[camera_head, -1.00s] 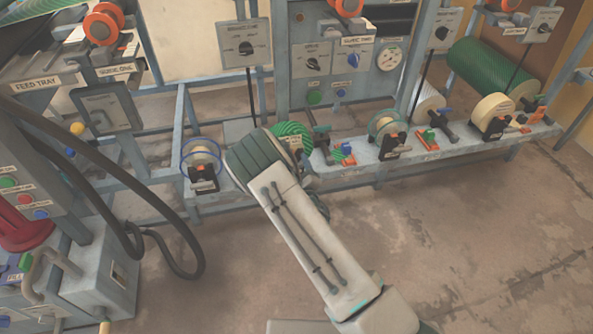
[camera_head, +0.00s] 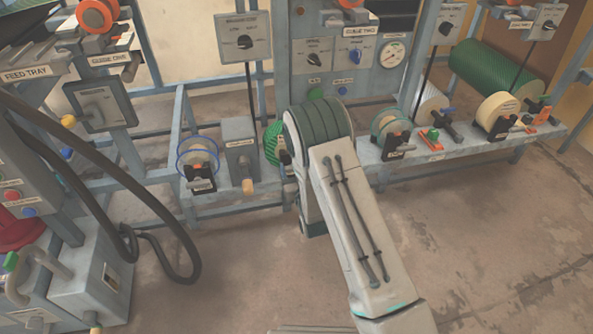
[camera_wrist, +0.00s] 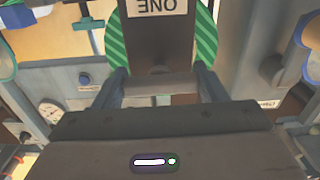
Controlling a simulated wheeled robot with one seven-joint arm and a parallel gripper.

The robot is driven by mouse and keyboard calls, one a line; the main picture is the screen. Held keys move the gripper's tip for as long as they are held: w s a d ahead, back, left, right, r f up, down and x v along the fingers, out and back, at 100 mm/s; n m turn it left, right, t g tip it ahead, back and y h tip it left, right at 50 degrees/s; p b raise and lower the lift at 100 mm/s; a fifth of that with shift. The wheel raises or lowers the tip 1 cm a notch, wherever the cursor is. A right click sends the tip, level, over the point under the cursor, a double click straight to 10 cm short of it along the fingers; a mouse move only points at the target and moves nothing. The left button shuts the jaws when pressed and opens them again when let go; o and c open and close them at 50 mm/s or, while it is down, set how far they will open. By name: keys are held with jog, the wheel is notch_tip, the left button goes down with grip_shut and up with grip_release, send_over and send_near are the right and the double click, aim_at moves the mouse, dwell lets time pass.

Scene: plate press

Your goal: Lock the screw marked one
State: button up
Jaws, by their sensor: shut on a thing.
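In the wrist view a dark block (camera_wrist: 157,45) carries a pale label reading ONE, upside down in the picture. A green striped disc (camera_wrist: 206,35) stands behind it. My gripper (camera_wrist: 162,86) is shut on a short grey-brown bar (camera_wrist: 160,80) at the label's block, seemingly the screw's handle; one finger is at each end of it. In the head view the green striped roll (camera_head: 271,143) shows left of my arm, with the labelled block (camera_head: 284,150) at its side. My arm hides most of the gripper and the bar there.
Reels (camera_head: 390,132) and clamps stand to the right. A black hose (camera_head: 165,215) loops at the left. The floor in front is clear.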

jog(key=shift+f+m, duration=0.1)
jog(key=shift+m, duration=0.2)
jog(key=o, duration=1)
jog(key=p+v, duration=0.2)
jog(key=v, duration=1.2)
jog(key=shift+a, duration=0.1)
jog(key=shift+w, duration=0.1)
